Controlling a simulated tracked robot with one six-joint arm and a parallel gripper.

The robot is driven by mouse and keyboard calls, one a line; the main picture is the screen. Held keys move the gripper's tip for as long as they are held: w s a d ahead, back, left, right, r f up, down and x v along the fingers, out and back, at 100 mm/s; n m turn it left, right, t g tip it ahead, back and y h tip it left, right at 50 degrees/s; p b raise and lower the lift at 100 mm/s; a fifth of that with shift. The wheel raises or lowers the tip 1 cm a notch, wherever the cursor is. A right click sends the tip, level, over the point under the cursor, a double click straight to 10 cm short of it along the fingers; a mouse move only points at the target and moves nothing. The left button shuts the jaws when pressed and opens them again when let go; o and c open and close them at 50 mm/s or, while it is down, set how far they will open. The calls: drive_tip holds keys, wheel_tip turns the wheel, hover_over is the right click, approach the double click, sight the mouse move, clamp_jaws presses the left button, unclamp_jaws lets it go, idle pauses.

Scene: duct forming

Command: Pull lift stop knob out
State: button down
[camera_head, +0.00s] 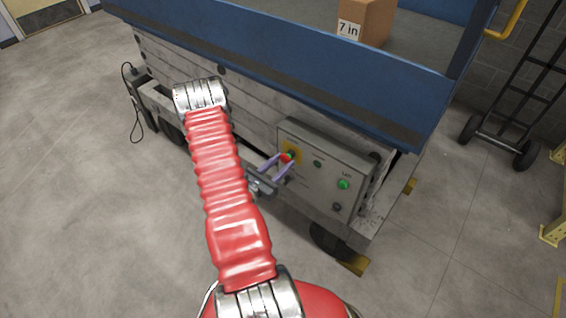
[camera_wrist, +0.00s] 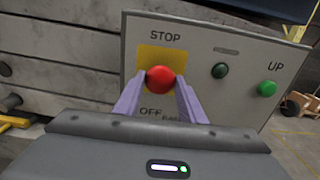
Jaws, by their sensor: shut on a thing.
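The red stop knob (camera_wrist: 160,79) sits on a yellow square marked STOP above and OFF below, on the grey control panel (camera_wrist: 200,37). My gripper (camera_wrist: 158,86) has its two purple fingers on either side of the knob, shut on it. In the head view the knob (camera_head: 287,157) shows at the left part of the panel (camera_head: 325,180), with my gripper (camera_head: 284,161) reaching it from the lower left. The finger contact on the knob's sides is partly hidden. I cannot tell how far the knob stands out from the panel.
A green UP button (camera_wrist: 267,88) and a dark green round light (camera_wrist: 220,71) are to the right of the knob. The panel hangs below the blue lift platform (camera_head: 290,75), which carries a cardboard box (camera_head: 366,22). A hand truck (camera_head: 505,95) stands at the right.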

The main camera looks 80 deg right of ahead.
drive_tip(key=shift+w, duration=0.25)
drive_tip(key=c, duration=1.1)
unclamp_jaws()
drive_tip(key=shift+s+a, duration=0.1)
drive_tip(key=shift+a, duration=0.1)
drive_tip(key=v, duration=1.3)
drive_tip(key=shift+a, duration=0.35)
